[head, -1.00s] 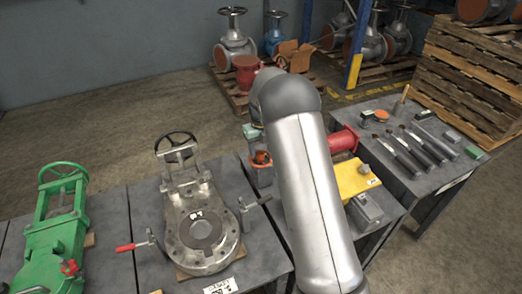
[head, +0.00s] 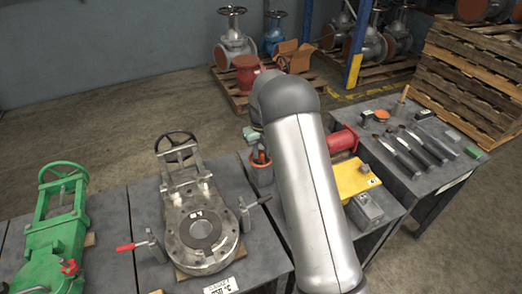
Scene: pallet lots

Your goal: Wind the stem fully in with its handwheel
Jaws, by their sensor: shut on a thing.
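A grey metal gate valve (head: 203,228) lies on the middle bench with its round flange facing up. Its yoke (head: 182,183) points away from me, and a dark handwheel (head: 177,146) stands at the far end. A green valve (head: 57,235) lies on the bench to the left, with a green handwheel (head: 63,174) at its far end. How far either stem stands out is too small to tell. My arm rises through the middle of the picture and bends away at the top.
A red-handled clamp (head: 131,246) sits left of the grey valve, and another clamp (head: 248,207) is at its right. Tools (head: 428,150) lie on the right bench.

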